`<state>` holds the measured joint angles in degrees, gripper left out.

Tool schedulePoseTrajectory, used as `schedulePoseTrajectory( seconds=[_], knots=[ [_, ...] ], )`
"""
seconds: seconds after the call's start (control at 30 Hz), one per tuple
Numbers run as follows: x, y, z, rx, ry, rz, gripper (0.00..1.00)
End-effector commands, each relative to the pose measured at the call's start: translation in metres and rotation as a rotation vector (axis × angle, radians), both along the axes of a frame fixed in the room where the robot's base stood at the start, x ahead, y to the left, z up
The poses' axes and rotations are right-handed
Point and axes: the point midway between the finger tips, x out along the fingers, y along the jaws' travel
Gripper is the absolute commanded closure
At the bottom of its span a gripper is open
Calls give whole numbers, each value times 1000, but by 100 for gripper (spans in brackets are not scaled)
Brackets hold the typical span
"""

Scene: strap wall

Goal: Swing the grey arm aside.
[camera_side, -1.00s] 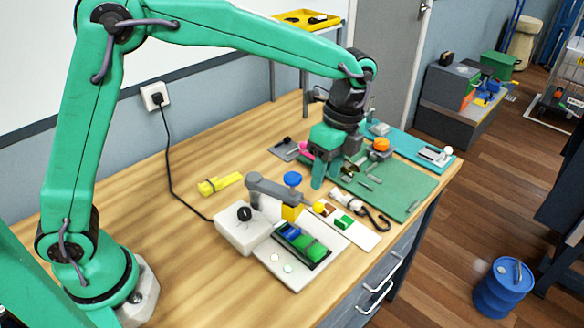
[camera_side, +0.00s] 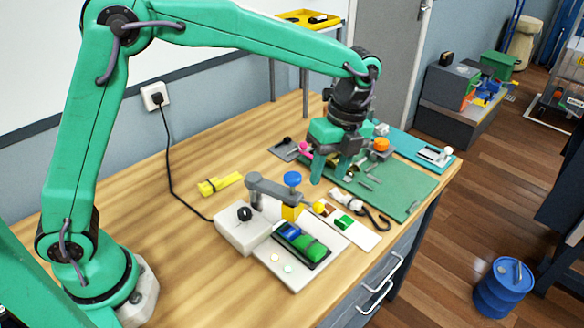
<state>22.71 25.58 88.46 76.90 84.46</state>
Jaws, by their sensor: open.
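The grey arm (camera_side: 275,188) reaches from a white box (camera_side: 240,230) out over a pale base plate. A blue knob (camera_side: 292,179) shows at its outer end, with a yellow block (camera_side: 291,212) below it. Under the arm, a dark tray (camera_side: 316,262) holds a blue block (camera_side: 291,231) and a green block (camera_side: 308,244). My gripper (camera_side: 329,177) is open and empty, pointing down, to the right of the blue knob and apart from it in the picture. Its height over the table is hard to tell.
A green mat (camera_side: 400,190) with small parts lies behind and right of my gripper. A white strip with small blocks (camera_side: 344,222) and a dark hook (camera_side: 378,219) lie right of the base plate. A yellow piece (camera_side: 220,184) lies at left; the wood around it is clear.

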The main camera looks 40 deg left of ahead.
Motion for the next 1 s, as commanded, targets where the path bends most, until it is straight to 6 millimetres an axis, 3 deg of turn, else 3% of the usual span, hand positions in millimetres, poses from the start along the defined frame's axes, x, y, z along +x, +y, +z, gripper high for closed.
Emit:
schedulePoseTrajectory(
  seconds=[0.37, 1.0],
  knots=[
    [-2, 0, -7, -2, 5, -17, 56],
    [-14, 4, -71, -1, 5, -16, 56]
  ],
)
